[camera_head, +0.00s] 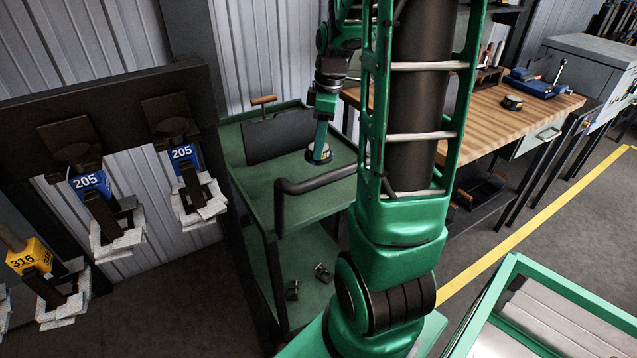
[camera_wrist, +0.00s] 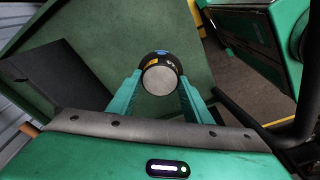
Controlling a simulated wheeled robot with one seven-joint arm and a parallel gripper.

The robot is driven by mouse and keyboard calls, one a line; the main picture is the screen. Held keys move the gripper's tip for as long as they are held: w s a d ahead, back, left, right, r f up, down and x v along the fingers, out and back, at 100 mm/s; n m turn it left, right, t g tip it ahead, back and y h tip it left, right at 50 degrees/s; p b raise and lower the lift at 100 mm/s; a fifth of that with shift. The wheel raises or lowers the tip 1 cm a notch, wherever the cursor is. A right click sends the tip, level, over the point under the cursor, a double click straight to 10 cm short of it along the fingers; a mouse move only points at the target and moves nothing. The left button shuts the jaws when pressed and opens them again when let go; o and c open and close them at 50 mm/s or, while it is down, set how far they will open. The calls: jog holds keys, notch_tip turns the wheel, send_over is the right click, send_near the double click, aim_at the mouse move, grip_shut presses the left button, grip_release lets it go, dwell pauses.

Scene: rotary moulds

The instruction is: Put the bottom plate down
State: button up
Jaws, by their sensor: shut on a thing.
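The bottom plate (camera_wrist: 161,76) is a short round dark piece with a pale grey face and a yellow mark on its side. My gripper (camera_wrist: 158,92) is shut on it, one teal finger on each side. In the head view my gripper (camera_head: 320,146) points down over the top tray of a green cart (camera_head: 252,182), with the plate (camera_head: 318,156) at the fingertips. The plate is at or just above the tray surface; whether it touches cannot be told.
A dark panel (camera_head: 279,136) stands on the tray, left of my gripper. The cart has a dark handle rail (camera_head: 322,180) in front. A similar round piece (camera_head: 512,103) sits on the wooden workbench (camera_head: 470,117). The tray's near left part is clear.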

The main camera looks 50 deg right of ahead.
jog(key=shift+d+f, duration=0.1)
jog(key=shift+f, duration=4.85)
jog(key=o, duration=1.3)
jog(key=r, duration=0.7)
jog(key=s+r, duration=0.1)
jog(key=r, duration=0.3)
jog(key=shift+d, duration=0.4)
jog(key=shift+r, duration=0.5)
